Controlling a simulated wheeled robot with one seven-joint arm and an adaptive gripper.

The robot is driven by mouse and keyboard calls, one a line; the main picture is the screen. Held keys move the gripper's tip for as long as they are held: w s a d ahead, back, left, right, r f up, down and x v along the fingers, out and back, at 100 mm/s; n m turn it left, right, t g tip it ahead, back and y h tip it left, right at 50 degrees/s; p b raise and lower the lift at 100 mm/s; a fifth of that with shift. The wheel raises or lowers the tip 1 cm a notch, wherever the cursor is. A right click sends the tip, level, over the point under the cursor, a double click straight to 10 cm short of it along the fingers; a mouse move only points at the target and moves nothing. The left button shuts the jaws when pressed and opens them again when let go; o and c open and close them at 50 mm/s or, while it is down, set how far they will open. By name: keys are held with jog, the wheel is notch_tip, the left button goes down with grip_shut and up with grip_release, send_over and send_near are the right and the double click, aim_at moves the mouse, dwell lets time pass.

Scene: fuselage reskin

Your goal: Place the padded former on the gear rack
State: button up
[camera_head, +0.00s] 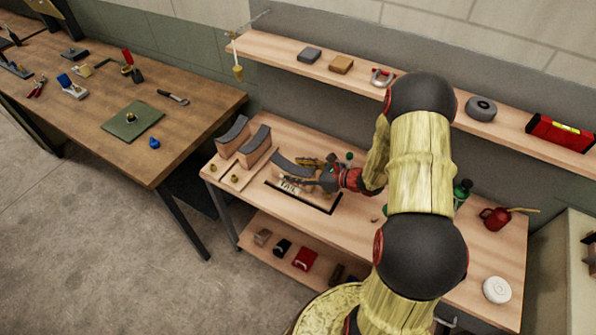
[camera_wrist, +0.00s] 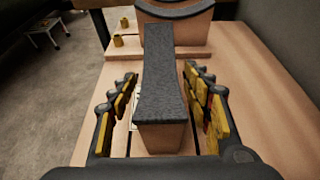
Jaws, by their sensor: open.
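A padded former (camera_head: 292,165), a wooden block with a dark grey curved pad on top, sits on the bench just left of my gripper (camera_head: 313,172). In the wrist view this former (camera_wrist: 165,85) lies lengthwise between my two open fingers (camera_wrist: 160,105), with a gap visible on each side. Two similar formers (camera_head: 234,136) (camera_head: 256,146) stand at the bench's left end. A dark-edged rectangle with lettering (camera_head: 298,187) is on the bench below my gripper; the lettering is too small to read. I cannot tell which surface is the gear rack.
Brass pegs (camera_head: 234,178) stand at the bench's left front. A green bottle (camera_head: 462,190), red oil can (camera_head: 495,218) and white disc (camera_head: 497,289) are to the right. A shelf (camera_head: 440,105) runs above the bench. A wooden table (camera_head: 75,110) with tools stands left.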

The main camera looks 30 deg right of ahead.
aim_at(312, 172)
jog(key=shift+r, duration=0.15)
jog(key=shift+s+d+r, duration=0.15)
jog(key=shift+d, duration=0.05)
jog(key=p+v, duration=0.2)
jog(key=v, duration=0.9)
jog(key=shift+s+a+r, duration=0.1)
jog(key=shift+r, duration=0.1)
jog(key=s+a+r+n+g, duration=0.3)
jog(key=a+r+n+g, duration=0.1)
jog(key=a+r+n, duration=0.35)
jog(key=s+a+r+n+g, duration=0.4)
jog(key=a+r+n, duration=0.3)
jog(key=a, duration=0.2)
jog(key=s+r+n+t+h, duration=0.2)
jog(key=s+r+n+h, duration=0.5)
jog(key=s+r+n, duration=0.5)
jog(key=a+r+n, duration=0.1)
jog(key=n, duration=0.1)
jog(key=shift+s+r+n, duration=0.15)
jog(key=shift+r+n, duration=0.1)
jog(key=shift+n, duration=0.1)
